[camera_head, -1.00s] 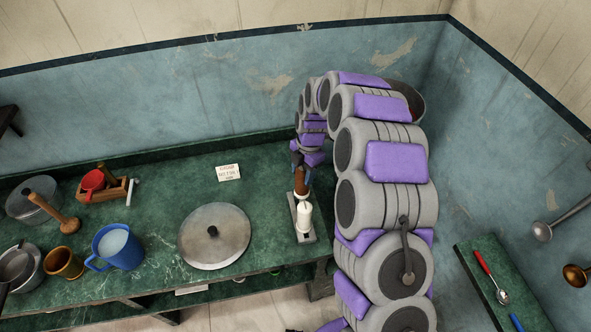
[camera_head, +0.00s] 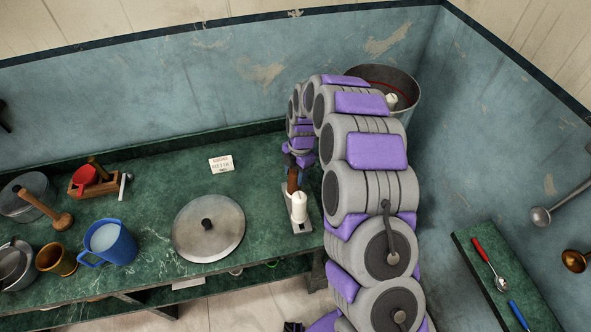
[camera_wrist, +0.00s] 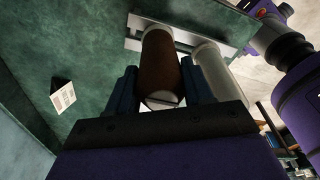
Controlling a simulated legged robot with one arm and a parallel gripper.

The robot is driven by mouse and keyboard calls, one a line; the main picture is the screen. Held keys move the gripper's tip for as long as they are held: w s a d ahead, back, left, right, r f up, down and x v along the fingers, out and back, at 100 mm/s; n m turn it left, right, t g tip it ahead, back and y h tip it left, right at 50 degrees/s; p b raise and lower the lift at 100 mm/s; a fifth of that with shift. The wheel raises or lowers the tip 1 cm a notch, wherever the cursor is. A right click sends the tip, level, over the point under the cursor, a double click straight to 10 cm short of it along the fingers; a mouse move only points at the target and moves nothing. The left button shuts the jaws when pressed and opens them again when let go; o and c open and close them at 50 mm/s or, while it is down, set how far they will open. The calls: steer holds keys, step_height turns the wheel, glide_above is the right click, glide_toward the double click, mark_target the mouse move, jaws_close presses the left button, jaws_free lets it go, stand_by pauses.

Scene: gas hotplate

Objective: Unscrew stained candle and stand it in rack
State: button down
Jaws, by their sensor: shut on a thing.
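The brown stained candle (camera_head: 293,181) is in my gripper (camera_head: 292,167), beside a white candle (camera_head: 299,208) on a grey metal rack (camera_head: 306,226). In the wrist view, the blue fingers (camera_wrist: 158,92) are shut around the stained candle (camera_wrist: 160,65), whose near end is pale. The white candle (camera_wrist: 210,72) stands just right of it, and the rack (camera_wrist: 180,38) lies beyond both. The stained candle looks roughly upright at the rack's back part. I cannot tell whether its far end rests in the rack.
A metal bucket (camera_head: 405,87) with another white candle (camera_head: 391,101) stands behind my arm. A round lid (camera_head: 207,240) lies left of the rack. A blue jug (camera_head: 110,243), small sign (camera_head: 221,164) and pots share the green counter. Counter between sign and rack is clear.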

steer(key=shift+a+r, duration=0.1)
steer(key=shift+a, duration=0.75)
steer(key=c, duration=0.9)
jaws_free()
steer(key=o, duration=0.5)
steer(key=shift+d, duration=0.2)
steer(key=shift+o, duration=0.2)
steer(key=shift+r, duration=0.2)
step_height(320, 180, up, 17)
steer(key=w+d+p, duration=0.1)
steer(key=shift+w+d, duration=0.15)
steer(key=shift+d, duration=0.2)
